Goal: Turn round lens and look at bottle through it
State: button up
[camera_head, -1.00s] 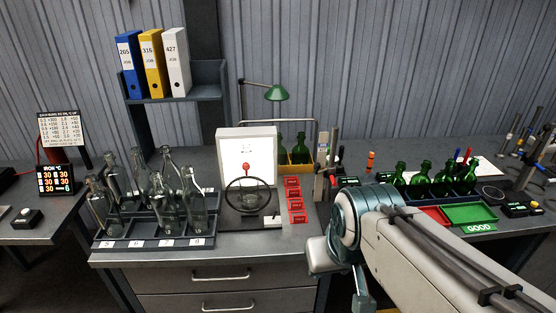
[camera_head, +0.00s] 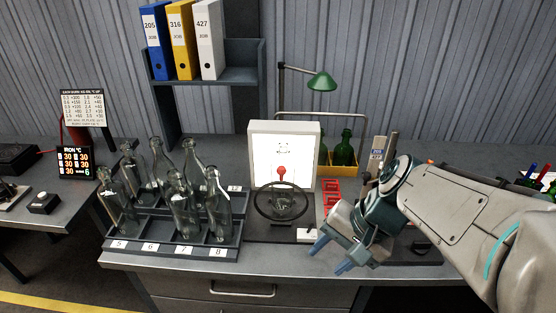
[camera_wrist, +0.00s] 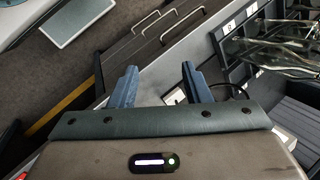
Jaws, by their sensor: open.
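The round lens (camera_head: 282,203), a dark ring on a stand, is in front of a white lit panel (camera_head: 284,145) in the head view. A red knob (camera_head: 281,171) shows just above its rim. Several clear bottles (camera_head: 188,205) stand upright in a numbered dark rack (camera_head: 165,249) left of the lens.
Red tags (camera_head: 331,190) stand right of the lens. Green bottles (camera_head: 345,148) sit in a yellow bin behind. A green lamp (camera_head: 321,81) hangs above the bench. My arm covers the bench's right side. Drawers (camera_head: 243,290) lie below the front edge.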

jog(key=w+a+f+m+t+y+b, duration=0.2)
jog(key=w+a+m+y+b, duration=0.2)
jog(key=w+m+y, duration=0.45)
jog(key=w+d+r+m+t+y+b, duration=0.1)
jog(key=w+d+m+t, duration=0.15)
jog(key=w, duration=0.25)
jog(key=w+d+r+m+t+y+b, duration=0.1)
jog(key=w+d+m+t+y, duration=0.15)
jog(key=w+m, duration=0.2)
jog(key=shift+n+t+h, duration=0.4)
jog(key=shift+n+h, duration=0.05)
jog(key=shift+h, duration=0.05)
jog(key=p+x, duration=0.2)
jog(key=x, duration=1.2)
grip_shut()
